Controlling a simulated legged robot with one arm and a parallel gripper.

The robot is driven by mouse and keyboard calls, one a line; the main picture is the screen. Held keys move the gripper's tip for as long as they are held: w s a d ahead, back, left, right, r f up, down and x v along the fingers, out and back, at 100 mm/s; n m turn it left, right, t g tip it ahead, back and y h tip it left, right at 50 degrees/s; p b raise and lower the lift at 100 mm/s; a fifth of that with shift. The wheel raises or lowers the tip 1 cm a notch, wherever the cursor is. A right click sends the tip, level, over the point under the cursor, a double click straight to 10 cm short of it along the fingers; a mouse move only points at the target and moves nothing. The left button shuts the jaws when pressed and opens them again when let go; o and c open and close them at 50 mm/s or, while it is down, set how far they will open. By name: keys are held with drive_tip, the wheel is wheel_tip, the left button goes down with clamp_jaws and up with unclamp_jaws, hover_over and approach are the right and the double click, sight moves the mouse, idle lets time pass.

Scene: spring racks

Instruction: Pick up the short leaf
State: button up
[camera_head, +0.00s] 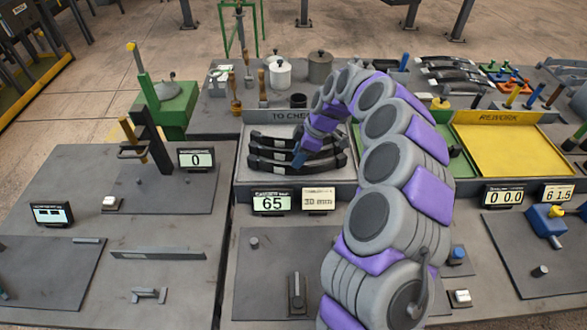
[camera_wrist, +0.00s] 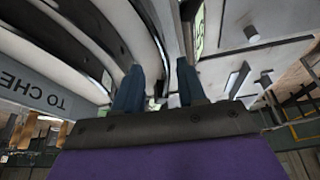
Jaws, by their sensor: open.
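Several black curved leaves (camera_head: 268,154) lie in a row in the grey tray marked TO CHECK (camera_head: 240,178). I cannot tell which is the short leaf; their lengths look alike and my arm hides part of them. My gripper (camera_head: 299,160) is low over the right half of the leaves. Dark leaves (camera_wrist: 82,33) curve past on the left there. I cannot tell whether a finger touches a leaf.
A display reading 65 (camera_head: 272,203) and a small sign (camera_head: 318,200) stand at the tray's front edge. A yellow REWORK tray (camera_head: 505,150) is to the right. A black post stand (camera_head: 150,140) and a display reading 0 (camera_head: 197,158) are to the left.

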sight(296, 175)
drive_tip(key=shift+d+f, duration=0.35)
drive_tip(key=shift+f, duration=0.1)
drive_tip(key=f, duration=0.2)
drive_tip(key=f+b, duration=0.1)
drive_tip(key=shift+s+d, duration=0.15)
drive_tip(key=shift+s, duration=0.1)
drive_tip(key=shift+w+a+f, duration=0.15)
drive_tip(key=shift+a+f, duration=0.55)
drive_tip(key=shift+f, duration=0.1)
drive_tip(key=shift+a, duration=0.4)
drive_tip(key=shift+d, duration=0.55)
drive_tip(key=c, duration=0.7)
clamp_jaws()
drive_tip(key=shift+a, duration=0.1)
drive_tip(key=shift+a, duration=0.25)
